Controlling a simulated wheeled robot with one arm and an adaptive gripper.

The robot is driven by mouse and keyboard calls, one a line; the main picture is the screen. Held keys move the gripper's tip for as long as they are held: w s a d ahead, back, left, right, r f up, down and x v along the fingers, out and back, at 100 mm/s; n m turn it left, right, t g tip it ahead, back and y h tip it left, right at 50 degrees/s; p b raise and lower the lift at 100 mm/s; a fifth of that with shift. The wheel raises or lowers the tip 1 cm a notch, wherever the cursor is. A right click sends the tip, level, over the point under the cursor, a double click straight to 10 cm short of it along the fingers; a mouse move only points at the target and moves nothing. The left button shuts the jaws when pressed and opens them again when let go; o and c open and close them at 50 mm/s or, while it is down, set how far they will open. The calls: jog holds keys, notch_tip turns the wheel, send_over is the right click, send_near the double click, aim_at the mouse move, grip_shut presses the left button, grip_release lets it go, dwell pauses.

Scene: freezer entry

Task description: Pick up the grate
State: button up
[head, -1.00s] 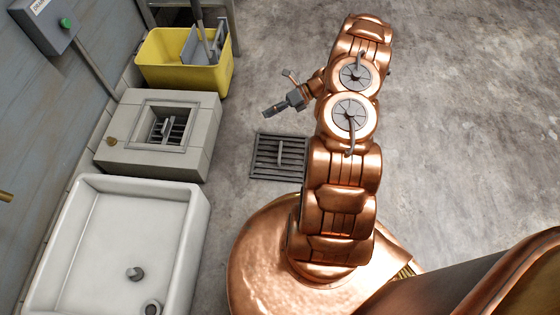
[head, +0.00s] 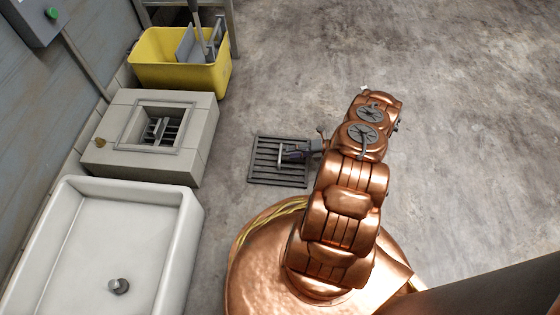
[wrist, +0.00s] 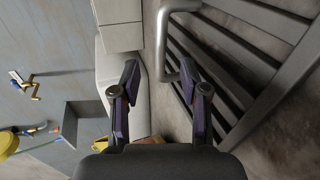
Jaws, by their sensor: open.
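The grate (head: 265,163) is a dark grey slatted metal panel lying on the concrete floor, left of my arm. In the wrist view the grate (wrist: 275,88) fills the right side, with a raised, bent grey bar handle (wrist: 162,45) at its left. My gripper (head: 288,153) is over the grate in the head view and hides part of it. In the wrist view my gripper (wrist: 159,78) is open, its fingertips apart, and the handle shows in the gap between them, nearer the right finger. I cannot tell whether any finger touches it.
A pale block basin (head: 197,150) with a square drain opening stands left of the grate. A white sink (head: 185,235) is in front of it, and a yellow bucket (head: 180,75) behind. A grey wall runs along the left. The floor to the right is clear.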

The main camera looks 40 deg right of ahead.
aim_at(280, 153)
jog(key=shift+b+x, duration=1.5)
jog(key=shift+x, duration=1.45)
jog(key=shift+w+d, duration=0.1)
jog(key=shift+w, duration=0.05)
grip_shut()
